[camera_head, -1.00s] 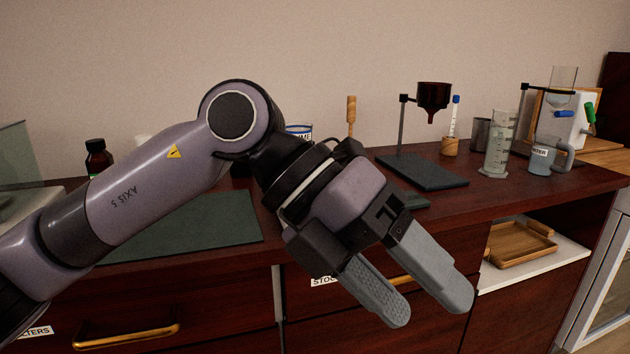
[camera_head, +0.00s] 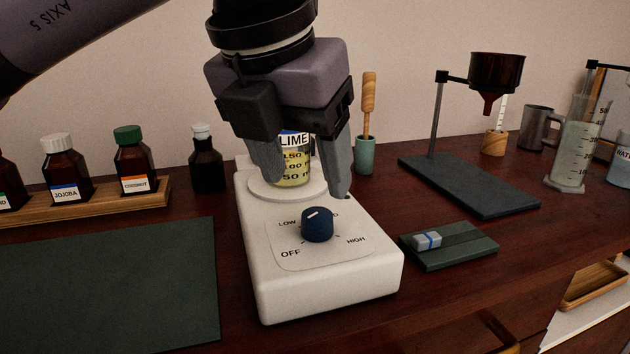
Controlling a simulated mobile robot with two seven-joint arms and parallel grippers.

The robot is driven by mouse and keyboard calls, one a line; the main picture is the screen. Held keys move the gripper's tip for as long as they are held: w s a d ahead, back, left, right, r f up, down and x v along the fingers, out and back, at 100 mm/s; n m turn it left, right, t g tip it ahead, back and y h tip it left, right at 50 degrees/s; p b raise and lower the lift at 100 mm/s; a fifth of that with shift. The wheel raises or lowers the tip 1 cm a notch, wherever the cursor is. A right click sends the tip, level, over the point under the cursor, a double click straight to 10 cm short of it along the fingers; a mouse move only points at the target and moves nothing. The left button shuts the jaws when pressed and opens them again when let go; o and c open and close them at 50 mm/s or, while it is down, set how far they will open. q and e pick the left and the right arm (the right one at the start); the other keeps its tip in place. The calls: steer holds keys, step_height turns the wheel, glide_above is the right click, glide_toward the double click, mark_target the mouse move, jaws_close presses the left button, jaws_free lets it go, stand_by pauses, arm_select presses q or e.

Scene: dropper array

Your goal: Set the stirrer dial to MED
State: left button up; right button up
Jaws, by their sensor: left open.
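The stirrer (camera_head: 330,285) is a white box with a round plate on top, standing on the dark wood counter. Its dark blue dial (camera_head: 317,226) sits on the front panel, marked OFF, LOW and HIGH; a label ending in "D" is partly hidden behind the dial. A short white mark shows on the dial's top, but I cannot tell exactly which label it points at. My left gripper (camera_head: 306,187) is open and empty, fingers down, above and behind the dial and not touching it. A beaker labelled LIME (camera_head: 294,172) with yellow liquid shows between the fingers.
Brown bottles (camera_head: 137,160) stand on a wooden rack at left, beside a dark mat (camera_head: 110,290). At right are a green block with a small bar (camera_head: 465,250), a funnel stand (camera_head: 470,188) and a graduated cylinder (camera_head: 572,150). A green cup with a pestle (camera_head: 365,155) stands behind the stirrer.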

mark_target(317, 214)
arm_select(q)
steer(key=x, duration=0.4)
steer(key=b+x, duration=0.1)
steer(key=x, duration=0.2)
steer(key=shift+w, duration=0.35)
steer(key=c, duration=1)
